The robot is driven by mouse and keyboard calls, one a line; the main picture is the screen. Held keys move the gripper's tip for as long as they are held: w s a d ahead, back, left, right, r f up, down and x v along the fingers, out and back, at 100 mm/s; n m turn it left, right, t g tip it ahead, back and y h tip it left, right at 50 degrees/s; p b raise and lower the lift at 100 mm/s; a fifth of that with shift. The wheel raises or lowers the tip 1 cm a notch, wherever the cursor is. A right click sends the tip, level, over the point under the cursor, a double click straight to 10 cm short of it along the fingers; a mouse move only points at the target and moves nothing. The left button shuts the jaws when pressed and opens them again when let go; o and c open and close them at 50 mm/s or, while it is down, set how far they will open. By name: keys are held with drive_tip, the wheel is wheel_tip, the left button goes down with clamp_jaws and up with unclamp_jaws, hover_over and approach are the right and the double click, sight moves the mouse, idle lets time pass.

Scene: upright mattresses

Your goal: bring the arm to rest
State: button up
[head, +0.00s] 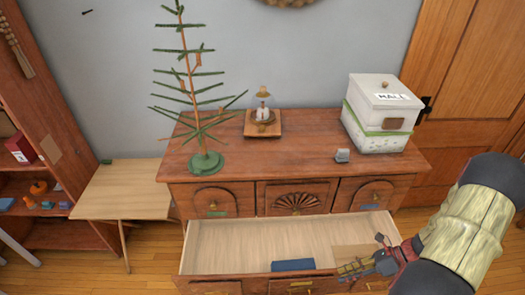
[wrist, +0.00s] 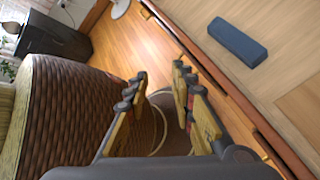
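My gripper (head: 362,266) is at the right of the head view, over the front right part of an open drawer (head: 215,249). In the wrist view my gripper (wrist: 160,85) shows its two yellow and black fingers apart, with nothing between them. The wooden floor and a round woven thing show beyond the fingers. A dark blue block (head: 292,265) lies in the drawer to the left of the gripper. The block also shows in the wrist view (wrist: 238,42), apart from the fingers.
The drawer juts from a wooden dresser (head: 300,160). On the dresser stand a thin green tree (head: 205,162), a small domed ornament (head: 263,122), a small grey item (head: 342,156) and a white lidded box (head: 378,115). A low table (head: 122,190) and shelf (head: 45,130) are left.

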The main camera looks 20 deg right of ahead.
drive_tip(key=w+a+r+n+g+h, duration=0.2)
drive_tip(key=w+a+r+n+h, duration=0.15)
drive_tip(key=r+n, duration=0.5)
drive_tip(key=w+a+r+n+g+h, duration=0.1)
drive_tip(key=w+a+r+n+h, duration=0.15)
drive_tip(key=a+r+n, duration=0.6)
drive_tip(key=s+a+r+n+t+h, duration=0.2)
drive_tip(key=a+r+n, duration=0.3)
drive_tip(key=r, duration=0.4)
drive_tip(key=s+a+r+n+t+h, duration=0.2)
drive_tip(key=a+r+n, duration=0.3)
drive_tip(key=r, duration=0.5)
drive_tip(key=s+n+t, duration=0.1)
drive_tip(key=n, duration=0.1)
drive_tip(key=shift+s+n+t, duration=0.15)
drive_tip(key=shift+n+t, duration=0.15)
drive_tip(key=shift+n, duration=0.1)
